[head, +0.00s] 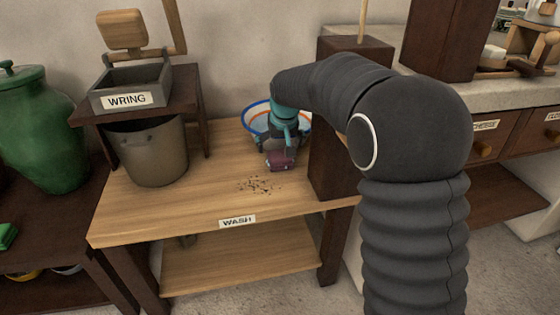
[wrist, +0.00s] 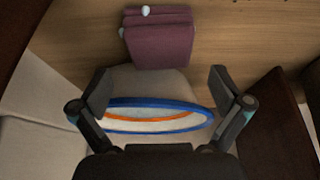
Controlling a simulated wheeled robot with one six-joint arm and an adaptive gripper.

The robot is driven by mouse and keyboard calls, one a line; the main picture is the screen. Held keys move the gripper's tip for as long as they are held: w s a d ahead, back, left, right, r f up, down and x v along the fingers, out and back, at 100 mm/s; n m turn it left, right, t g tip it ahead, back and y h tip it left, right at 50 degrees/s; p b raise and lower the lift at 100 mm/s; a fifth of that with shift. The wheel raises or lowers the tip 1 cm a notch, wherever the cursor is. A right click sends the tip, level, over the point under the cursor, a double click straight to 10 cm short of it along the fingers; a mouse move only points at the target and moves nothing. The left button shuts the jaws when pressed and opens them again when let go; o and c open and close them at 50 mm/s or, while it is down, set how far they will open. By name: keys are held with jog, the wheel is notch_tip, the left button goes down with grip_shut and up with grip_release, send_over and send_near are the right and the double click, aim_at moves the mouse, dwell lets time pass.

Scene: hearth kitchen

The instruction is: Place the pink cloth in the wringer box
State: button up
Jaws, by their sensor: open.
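The pink cloth (head: 281,161) is a small folded plum-pink bundle on the wooden wash bench. In the wrist view the cloth (wrist: 160,42) lies beyond my fingertips, centred between them, with a small pale spot on its far edge. My gripper (head: 283,143) is at the back of the bench, close to the cloth. In the wrist view my gripper (wrist: 160,88) has its fingers spread wide with no cloth between them. The wringer box (head: 160,87) is a grey open box labelled WRING, on a dark raised stand at the left. Its inner floor is mostly hidden.
A round blue-rimmed item with an orange ring (head: 253,117) is behind my gripper. A grey pot (head: 153,150) sits under the wringer stand. A dark post (head: 335,170) stands right of the cloth. Dark crumbs (head: 260,185) lie in front. The bench's (head: 170,215) front left is clear.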

aim_at(279, 152)
jog(key=x, duration=0.4)
jog(key=shift+s+d+f, duration=0.1)
jog(key=shift+s+f, duration=0.05)
jog(key=shift+s, duration=0.05)
jog(key=c, duration=1.4)
jog(key=shift+c, duration=0.2)
